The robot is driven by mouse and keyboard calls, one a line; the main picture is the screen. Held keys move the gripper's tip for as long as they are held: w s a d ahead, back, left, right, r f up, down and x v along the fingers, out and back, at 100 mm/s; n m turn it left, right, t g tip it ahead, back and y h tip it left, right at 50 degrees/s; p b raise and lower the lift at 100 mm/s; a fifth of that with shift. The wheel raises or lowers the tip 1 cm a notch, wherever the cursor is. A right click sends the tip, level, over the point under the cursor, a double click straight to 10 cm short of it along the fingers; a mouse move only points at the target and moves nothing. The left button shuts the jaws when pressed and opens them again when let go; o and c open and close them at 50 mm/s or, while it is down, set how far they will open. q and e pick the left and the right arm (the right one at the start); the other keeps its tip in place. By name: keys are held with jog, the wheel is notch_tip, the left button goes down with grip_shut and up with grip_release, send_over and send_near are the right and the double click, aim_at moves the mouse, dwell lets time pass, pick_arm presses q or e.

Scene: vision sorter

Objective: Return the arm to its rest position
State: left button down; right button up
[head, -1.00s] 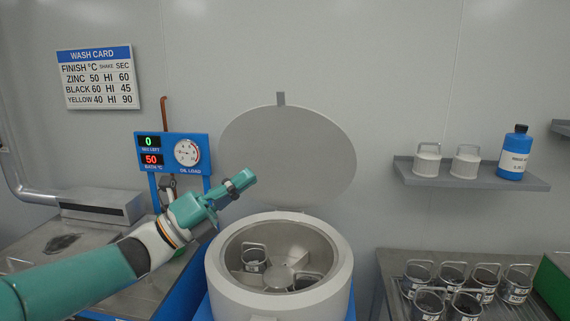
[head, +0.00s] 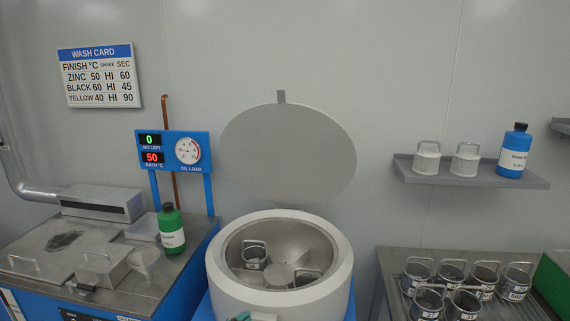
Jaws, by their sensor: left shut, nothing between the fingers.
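My right gripper is not in view.
The drum's lid (head: 287,155) stands open, with two small baskets inside. At left, a green bottle (head: 171,230) stands on the steel wash bench (head: 130,300) near a blue display panel (head: 200,135). Several baskets fill the right rack (head: 390,262); a shelf (head: 480,181) hangs above.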

pick_arm(q)
jog(key=s+f+n+g+y, duration=0.25)
jog(key=s+f+n, duration=0.4)
jog(key=f, duration=0.55)
jog(key=s+f+n+g+y, duration=0.1)
jog(key=s+f+n+g, duration=0.4)
jog(key=s, duration=0.8)
jog(key=s+a+f+n+g+y, duration=0.1)
jog(key=s+f+n+g, duration=0.4)
jog(key=s, duration=0.7)
notch_tip(320, 180, down, 2)
jog(key=n, duration=0.3)
jog(key=shift+s+a+f, duration=0.2)
jog(key=shift+s+a, duration=0.05)
jog(key=shift+s, duration=0.1)
